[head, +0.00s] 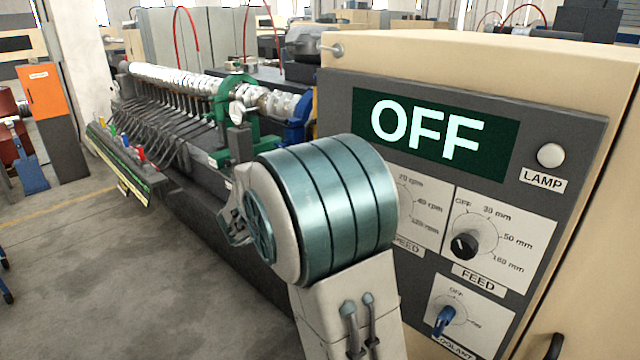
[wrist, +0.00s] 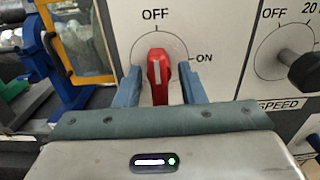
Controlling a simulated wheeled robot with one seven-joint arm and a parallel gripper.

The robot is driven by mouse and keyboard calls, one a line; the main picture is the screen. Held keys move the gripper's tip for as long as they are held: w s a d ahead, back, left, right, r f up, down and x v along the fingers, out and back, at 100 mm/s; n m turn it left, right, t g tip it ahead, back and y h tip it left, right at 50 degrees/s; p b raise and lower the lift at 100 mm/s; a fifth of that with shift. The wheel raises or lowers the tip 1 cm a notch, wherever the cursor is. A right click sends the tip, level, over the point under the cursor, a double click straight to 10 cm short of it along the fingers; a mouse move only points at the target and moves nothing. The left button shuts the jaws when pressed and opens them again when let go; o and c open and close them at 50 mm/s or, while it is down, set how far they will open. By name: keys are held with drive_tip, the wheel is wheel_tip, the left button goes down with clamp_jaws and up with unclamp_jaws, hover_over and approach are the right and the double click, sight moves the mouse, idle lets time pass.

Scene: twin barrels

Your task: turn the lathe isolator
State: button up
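The lathe isolator is a red knob (wrist: 158,75) with a white line, on a white plate marked OFF at the top and ON at the right. Its line points up, near OFF. My gripper (wrist: 160,80) is open in the wrist view, one blue-grey finger on each side of the knob. A small gap shows on both sides of it. In the head view my arm hides the isolator and my gripper's fingertips. The dark green display (head: 432,131) on the control panel (head: 340,100) reads OFF.
Right of the isolator is the black SPEED knob (wrist: 298,68). The panel also carries a FEED knob (head: 465,245), a blue COOLANT knob (head: 445,320) and a white lamp (head: 551,155). The lathe bed runs back to the left.

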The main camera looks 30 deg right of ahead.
drive_tip(key=b+v, duration=0.3)
drive_tip(key=v, duration=1.1)
drive_tip(key=shift+d, duration=0.1)
drive_tip(key=s+d+f+m+g+y, duration=0.5)
drive_tip(key=s+f+m+y, duration=0.3)
drive_tip(key=s, duration=0.5)
drive_tip(key=s+a+f+m+t+y, duration=0.2)
drive_tip(key=s+a+f+m+y, duration=0.3)
drive_tip(key=m, duration=0.9)
drive_tip(key=s+a+y, duration=0.3)
drive_tip(key=y, duration=0.1)
drive_tip(key=shift+f, duration=0.4)
